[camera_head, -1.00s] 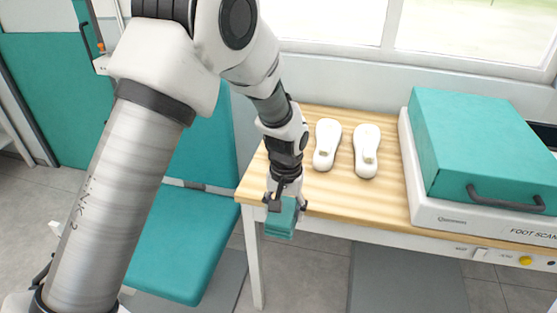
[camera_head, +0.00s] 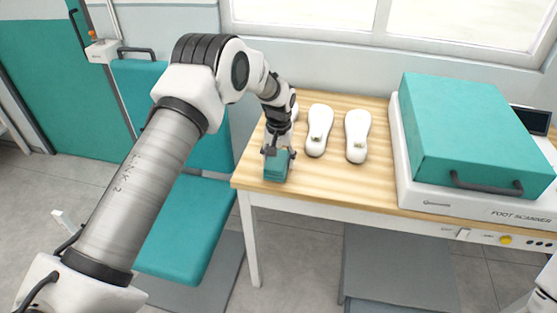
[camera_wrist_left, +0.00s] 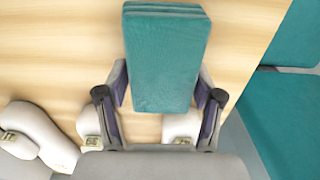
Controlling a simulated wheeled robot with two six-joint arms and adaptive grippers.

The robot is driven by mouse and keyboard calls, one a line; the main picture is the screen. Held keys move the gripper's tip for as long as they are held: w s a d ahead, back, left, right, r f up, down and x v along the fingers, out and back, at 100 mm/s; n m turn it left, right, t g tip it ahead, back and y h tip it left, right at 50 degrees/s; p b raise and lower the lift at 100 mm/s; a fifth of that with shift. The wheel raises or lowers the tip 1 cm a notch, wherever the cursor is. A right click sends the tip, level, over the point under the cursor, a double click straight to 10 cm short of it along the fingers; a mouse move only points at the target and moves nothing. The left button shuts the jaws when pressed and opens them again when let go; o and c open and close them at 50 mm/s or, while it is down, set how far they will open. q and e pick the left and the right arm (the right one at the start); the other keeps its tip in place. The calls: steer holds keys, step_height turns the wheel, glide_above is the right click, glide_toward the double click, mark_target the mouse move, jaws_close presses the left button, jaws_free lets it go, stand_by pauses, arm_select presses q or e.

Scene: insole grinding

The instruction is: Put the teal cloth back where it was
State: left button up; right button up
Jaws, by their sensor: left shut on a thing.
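The teal cloth (camera_head: 276,168) is a folded block. It shows large in the left wrist view (camera_wrist_left: 166,62), between the two fingers. My left gripper (camera_head: 279,152) is shut on the cloth and holds it over the front left part of the wooden table (camera_head: 330,185). I cannot tell whether the cloth touches the tabletop. A white arm part at the right edge of the head view is mine, but its gripper is out of view.
Two white insole-shaped pieces (camera_head: 319,130) (camera_head: 357,136) lie just right of the gripper. A foot scanner (camera_head: 440,202) with a teal box-shaped cover (camera_head: 465,125) stands at the right. A teal chair (camera_head: 180,240) is left of the table. The table's front middle is clear.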

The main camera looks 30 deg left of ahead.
mark_target(279, 157)
arm_select(q)
steer(key=shift+f, duration=0.6)
steer(key=o, duration=1.2)
steer(key=shift+f, duration=0.15)
step_height(279, 157, up, 12)
steer(key=shift+r+b, duration=0.2)
steer(key=shift+b, duration=0.5)
